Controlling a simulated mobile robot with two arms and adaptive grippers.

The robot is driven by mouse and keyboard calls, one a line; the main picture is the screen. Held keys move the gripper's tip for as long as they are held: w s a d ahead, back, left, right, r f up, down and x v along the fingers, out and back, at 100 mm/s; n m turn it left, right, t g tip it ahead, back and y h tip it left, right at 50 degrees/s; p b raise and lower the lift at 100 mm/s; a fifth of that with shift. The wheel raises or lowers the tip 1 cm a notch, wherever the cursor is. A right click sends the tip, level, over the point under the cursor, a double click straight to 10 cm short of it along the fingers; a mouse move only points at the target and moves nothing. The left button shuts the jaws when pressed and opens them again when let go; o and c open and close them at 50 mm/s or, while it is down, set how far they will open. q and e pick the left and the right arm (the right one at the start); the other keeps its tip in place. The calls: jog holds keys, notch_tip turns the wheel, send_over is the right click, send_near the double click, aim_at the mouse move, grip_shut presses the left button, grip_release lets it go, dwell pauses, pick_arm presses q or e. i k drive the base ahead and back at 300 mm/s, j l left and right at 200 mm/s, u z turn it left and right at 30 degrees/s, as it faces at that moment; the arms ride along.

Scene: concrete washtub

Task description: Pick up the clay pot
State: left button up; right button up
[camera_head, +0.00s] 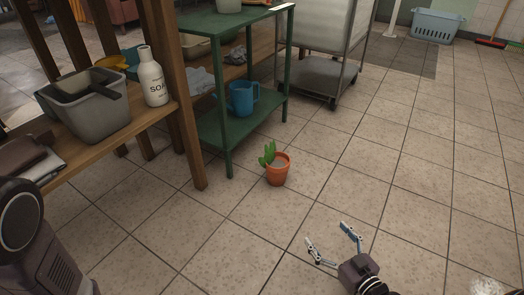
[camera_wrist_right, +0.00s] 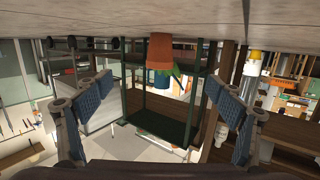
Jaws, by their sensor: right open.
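The clay pot (camera_head: 278,174), orange-brown with a green plant in it, stands upright on the tiled floor in the head view, just in front of the green shelf. My right gripper (camera_head: 328,236) is open and empty, low in the picture, nearer to me than the pot and a little right of it. In the right wrist view, which is upside down, the pot (camera_wrist_right: 158,50) shows between the spread fingers of the gripper (camera_wrist_right: 160,105) but beyond them, not touched. My left gripper is not in view.
The green shelf (camera_head: 238,127) with a blue mug (camera_head: 242,99) stands close behind the pot. A wooden bench (camera_head: 130,118) at left holds a grey bin (camera_head: 88,106) and a soap bottle (camera_head: 152,76). A metal cart (camera_head: 322,48) is behind. The floor right of the pot is clear.

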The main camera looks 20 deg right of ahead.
aim_at(277, 164)
jog(key=i+j, duration=0.1)
jog(key=i, duration=0.8)
